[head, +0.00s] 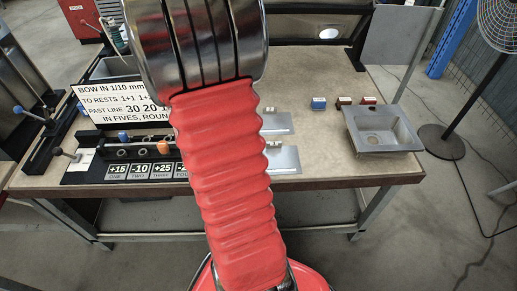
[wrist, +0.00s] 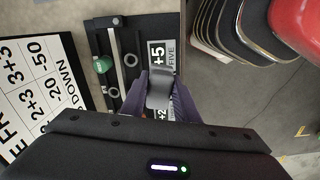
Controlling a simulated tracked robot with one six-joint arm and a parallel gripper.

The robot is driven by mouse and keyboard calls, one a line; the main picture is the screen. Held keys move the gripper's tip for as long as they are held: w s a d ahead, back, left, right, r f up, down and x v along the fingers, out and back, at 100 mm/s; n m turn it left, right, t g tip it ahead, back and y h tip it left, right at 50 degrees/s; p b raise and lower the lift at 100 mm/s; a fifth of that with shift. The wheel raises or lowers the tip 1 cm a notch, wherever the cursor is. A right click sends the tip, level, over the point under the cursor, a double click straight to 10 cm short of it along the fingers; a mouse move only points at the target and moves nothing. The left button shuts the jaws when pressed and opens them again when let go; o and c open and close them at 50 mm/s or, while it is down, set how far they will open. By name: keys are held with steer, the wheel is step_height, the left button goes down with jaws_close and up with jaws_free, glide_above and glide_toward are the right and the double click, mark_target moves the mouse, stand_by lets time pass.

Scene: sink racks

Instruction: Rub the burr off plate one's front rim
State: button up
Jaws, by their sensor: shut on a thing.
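My gripper (wrist: 160,80) shows in the wrist view, its dark purple fingers closed on a smooth grey piece (wrist: 160,93). I cannot tell what that piece is. It hangs over the black fixture's label strip, between the "+5 FIVE" label (wrist: 159,54) and a partly covered "+2" label. In the head view my red arm hides the gripper. Two flat grey metal plates (head: 284,160) (head: 277,123) lie on the bench, partly behind my arm. I cannot tell which is plate one, and no burr can be made out.
The black fixture (head: 95,178) carries labels, rings and an orange knob (head: 163,147); a green knob (wrist: 103,65) shows in the wrist view. A white sign (head: 120,103) stands behind. Blue (head: 318,103), brown (head: 343,101) and red (head: 367,100) blocks sit near a grey sink (head: 405,134).

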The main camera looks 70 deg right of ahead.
steer(key=w+a+m, duration=0.1)
steer(key=w+a, duration=0.9)
steer(key=a, duration=0.6)
steer(key=w+a+m, duration=0.2)
steer(key=w+a, duration=0.9)
steer(key=a, duration=0.4)
steer(key=shift+w+a+f, duration=0.3)
steer(key=shift+a+f, duration=0.05)
steer(key=shift+a, duration=0.05)
steer(key=shift+s, duration=0.1)
